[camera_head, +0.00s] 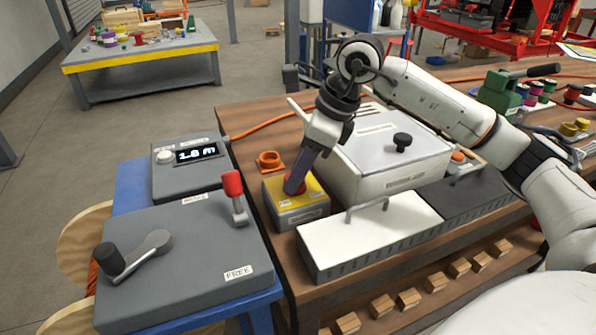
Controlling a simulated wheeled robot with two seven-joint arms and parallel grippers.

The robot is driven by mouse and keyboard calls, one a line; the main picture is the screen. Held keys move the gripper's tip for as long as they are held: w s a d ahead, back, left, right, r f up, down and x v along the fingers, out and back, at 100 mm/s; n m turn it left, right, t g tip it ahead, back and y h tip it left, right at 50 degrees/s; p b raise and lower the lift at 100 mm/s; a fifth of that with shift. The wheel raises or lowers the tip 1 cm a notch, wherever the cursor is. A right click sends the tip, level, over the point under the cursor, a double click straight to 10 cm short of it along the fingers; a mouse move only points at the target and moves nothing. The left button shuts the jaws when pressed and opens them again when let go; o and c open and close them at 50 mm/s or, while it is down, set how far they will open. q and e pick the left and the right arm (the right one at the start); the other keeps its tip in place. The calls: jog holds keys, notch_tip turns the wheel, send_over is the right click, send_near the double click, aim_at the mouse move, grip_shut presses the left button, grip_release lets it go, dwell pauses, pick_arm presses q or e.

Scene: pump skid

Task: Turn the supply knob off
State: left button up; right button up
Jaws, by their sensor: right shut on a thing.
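A grey box with a yellow top (318,189) stands at the wooden bench's left edge. A red knob (301,190) sits on its yellow top, mostly hidden by my fingers. My right gripper (294,186) reaches down from above and is shut on this red knob. Small labels beside the knob are too small to read, and I cannot tell which way the knob is turned. My left gripper is not in view.
At left, a grey panel (185,265) has a crank and a red-tipped lever (233,185).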

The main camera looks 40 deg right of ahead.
jog(key=n+g+y+p, duration=0.1)
jog(key=n, duration=0.3)
jog(key=shift+w+r, duration=0.15)
jog(key=shift+w+d+n+g+y+p, duration=0.1)
jog(key=shift+n+g+y+p, duration=0.35)
jog(key=shift+n, duration=0.85)
jog(key=shift+g+h, duration=0.25)
jog(key=shift+n, duration=0.3)
jog(key=o, duration=1)
jog(key=shift+o, duration=0.2)
